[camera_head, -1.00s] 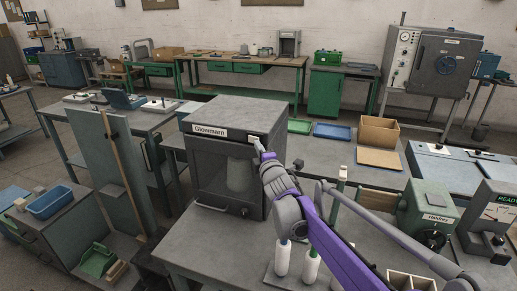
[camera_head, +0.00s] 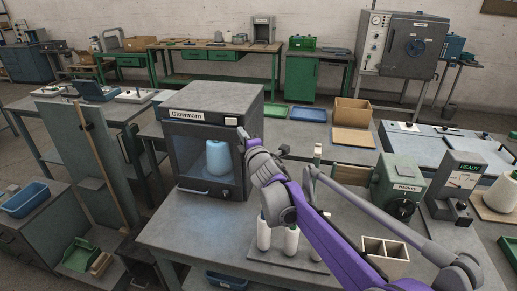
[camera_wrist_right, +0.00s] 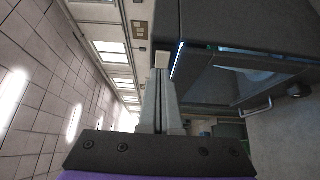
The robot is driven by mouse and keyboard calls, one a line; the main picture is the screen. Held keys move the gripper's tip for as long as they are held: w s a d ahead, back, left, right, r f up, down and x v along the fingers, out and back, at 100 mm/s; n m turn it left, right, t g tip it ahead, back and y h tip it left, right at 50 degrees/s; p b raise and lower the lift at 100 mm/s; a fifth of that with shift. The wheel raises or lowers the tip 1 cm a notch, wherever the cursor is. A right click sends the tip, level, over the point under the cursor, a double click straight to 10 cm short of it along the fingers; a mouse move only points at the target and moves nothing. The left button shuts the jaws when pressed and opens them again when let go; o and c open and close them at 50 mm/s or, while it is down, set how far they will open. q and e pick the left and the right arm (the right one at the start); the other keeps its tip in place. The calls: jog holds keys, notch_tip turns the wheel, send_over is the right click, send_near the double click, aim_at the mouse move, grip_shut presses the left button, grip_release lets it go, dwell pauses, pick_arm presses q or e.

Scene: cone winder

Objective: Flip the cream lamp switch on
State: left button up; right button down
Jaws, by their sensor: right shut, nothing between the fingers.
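The grey cabinet labelled Glowmarn (camera_head: 216,98) stands on the near bench. Its window shows a cone (camera_head: 219,158) bathed in blue light. A small cream piece, the lamp switch (camera_head: 231,121), is at the top right of its front; it shows in the right wrist view (camera_wrist_right: 162,60) just beyond my fingertips. My right gripper (camera_head: 243,134) is shut and empty, its tips close below the switch. I cannot tell whether they touch it. My left gripper is not in view.
White bobbins (camera_head: 291,242) stand on the near bench right of the cabinet, beside a divided box (camera_head: 386,250). A green machine (camera_head: 397,184) stands further right. A cardboard box (camera_head: 353,112) and a blue tray (camera_head: 309,114) lie behind. The bench front before the cabinet is clear.

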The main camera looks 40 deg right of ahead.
pick_arm(q)
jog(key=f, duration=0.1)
jog(key=b, duration=0.1)
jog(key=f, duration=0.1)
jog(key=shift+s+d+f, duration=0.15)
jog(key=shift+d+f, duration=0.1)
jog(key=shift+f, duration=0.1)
pick_arm(e)
jog(key=s+d, duration=0.1)
jog(key=s, duration=0.6)
jog(key=shift+s+d+f, duration=0.25)
jog(key=shift+f, duration=0.1)
